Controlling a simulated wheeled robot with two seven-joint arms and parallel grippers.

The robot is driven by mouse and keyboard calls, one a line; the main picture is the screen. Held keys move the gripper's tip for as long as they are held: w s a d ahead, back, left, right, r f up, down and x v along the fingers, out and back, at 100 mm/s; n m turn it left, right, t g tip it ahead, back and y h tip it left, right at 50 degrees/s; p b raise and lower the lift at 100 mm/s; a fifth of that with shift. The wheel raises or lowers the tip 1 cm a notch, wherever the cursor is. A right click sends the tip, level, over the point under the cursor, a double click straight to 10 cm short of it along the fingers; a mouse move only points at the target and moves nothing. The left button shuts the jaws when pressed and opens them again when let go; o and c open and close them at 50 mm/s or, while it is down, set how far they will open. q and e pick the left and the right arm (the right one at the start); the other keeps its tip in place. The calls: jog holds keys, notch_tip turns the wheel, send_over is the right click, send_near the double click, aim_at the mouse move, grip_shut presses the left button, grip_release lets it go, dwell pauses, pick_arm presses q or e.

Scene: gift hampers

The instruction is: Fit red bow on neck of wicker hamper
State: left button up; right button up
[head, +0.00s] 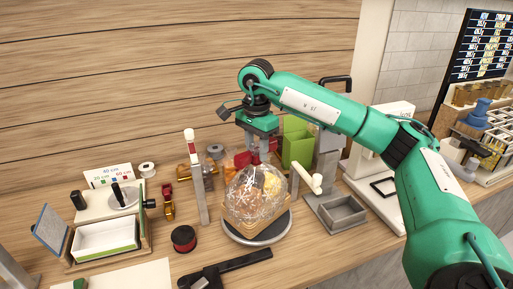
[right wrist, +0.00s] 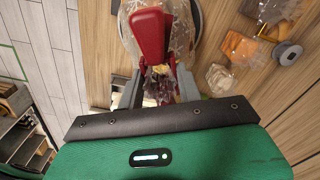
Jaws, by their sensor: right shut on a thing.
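The wicker hamper (head: 240,221) stands on a round grey turntable (head: 280,233), wrapped in clear crinkled cellophane with orange and yellow contents showing through. My right gripper (head: 263,154) is just above and behind the gathered top of the wrap. The cellophane lies right beyond the bow in that view. Whether the bow touches the neck cannot be told. My left gripper is not in view.
A thin upright post (head: 196,180) stands left of the hamper, and a white-tipped rod (head: 307,178) is close on its right. A green box (head: 298,143) is behind. A dark red spool (head: 184,239) and a black tool (head: 230,267) lie in front. A grey tray (head: 343,213) stands at right.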

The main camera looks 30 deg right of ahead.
jog(key=shift+f+b, duration=0.9)
jog(key=shift+f, duration=0.1)
dwell(2.2)
jog(key=o, duration=1.2)
jog(key=shift+r, duration=0.1)
jog(key=shift+r+p, duration=2.15)
jog(key=shift+r, duration=1.3)
